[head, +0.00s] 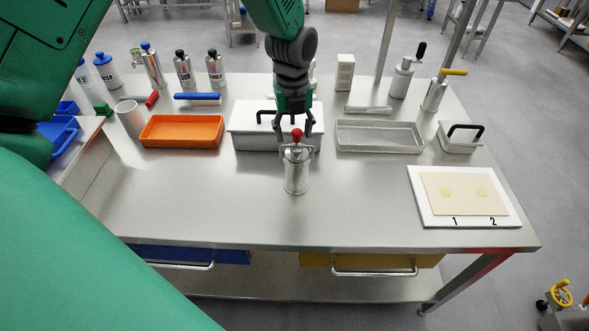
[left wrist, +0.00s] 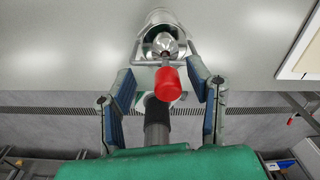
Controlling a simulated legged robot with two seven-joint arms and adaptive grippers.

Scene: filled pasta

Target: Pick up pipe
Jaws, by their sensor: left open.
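A metal cylinder with a red knob and a handle frame (head: 296,178) stands upright at the middle of the steel table. It is the pipe-like thing nearest my left gripper (head: 295,130). The gripper points down over its top, with its fingers open on either side of the red knob. In the left wrist view the red knob (left wrist: 168,84) sits between the two spread fingers of my left gripper (left wrist: 160,72), and the cylinder (left wrist: 160,20) shows beyond. I cannot tell whether a finger touches it. My right gripper is not in view.
Behind the cylinder are a white lidded box (head: 250,138), an orange tray (head: 182,132) and a grey tray (head: 380,147). A white board with a dough sheet (head: 427,217) lies at the right. Bottles line the back left. The table front (head: 220,220) is clear.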

